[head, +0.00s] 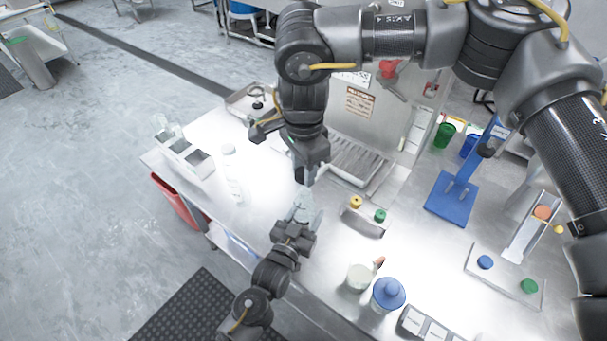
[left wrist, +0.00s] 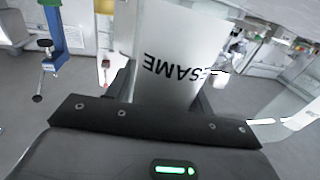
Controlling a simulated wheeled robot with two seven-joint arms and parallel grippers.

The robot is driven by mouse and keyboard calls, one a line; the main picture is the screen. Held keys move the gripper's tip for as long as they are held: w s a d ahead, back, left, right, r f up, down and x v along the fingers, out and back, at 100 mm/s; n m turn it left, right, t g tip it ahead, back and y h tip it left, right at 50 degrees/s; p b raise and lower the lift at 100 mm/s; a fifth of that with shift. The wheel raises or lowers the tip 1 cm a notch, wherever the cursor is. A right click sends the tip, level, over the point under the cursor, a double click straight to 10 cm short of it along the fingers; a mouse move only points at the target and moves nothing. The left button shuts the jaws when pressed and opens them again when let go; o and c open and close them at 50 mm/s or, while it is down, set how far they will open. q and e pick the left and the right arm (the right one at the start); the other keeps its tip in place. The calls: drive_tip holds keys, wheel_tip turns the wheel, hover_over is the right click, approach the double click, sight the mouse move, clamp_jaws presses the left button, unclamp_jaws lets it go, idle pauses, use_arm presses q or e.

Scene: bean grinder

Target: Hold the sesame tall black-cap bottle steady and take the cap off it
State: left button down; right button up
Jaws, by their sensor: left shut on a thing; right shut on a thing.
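The sesame bottle (left wrist: 178,50) fills the upper middle of the left wrist view, pale, with its black SESAME lettering upside down. My left gripper (head: 304,210) is shut on its body; dark finger parts show on both sides of the bottle in the left wrist view. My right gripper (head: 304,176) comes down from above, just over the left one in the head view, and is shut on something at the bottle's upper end. The black cap is hard to make out there against the dark fingers. I cannot tell whether it is apart from the bottle.
A pale bottle (head: 231,172) and a white compartment caddy (head: 186,158) stand to the left on the steel table. A block with yellow and green knobs (head: 364,220) is close on the right. A white jar (head: 360,276), a blue-lidded jar (head: 388,294) and a blue stand (head: 450,198) are farther right.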

use_arm(q)
drive_tip(key=shift+f, duration=0.1)
use_arm(e)
drive_tip(key=shift+r, duration=0.55)
use_arm(q)
drive_tip(key=shift+c, duration=2.4)
unclamp_jaws()
use_arm(e)
wheel_tip(320, 180, down, 4)
drive_tip(key=b, duration=0.3)
drive_tip(key=shift+r, duration=0.25)
use_arm(q)
drive_tip(key=v, duration=1.2)
drive_tip(key=shift+b, duration=0.35)
use_arm(e)
drive_tip(key=shift+f, duration=0.15)
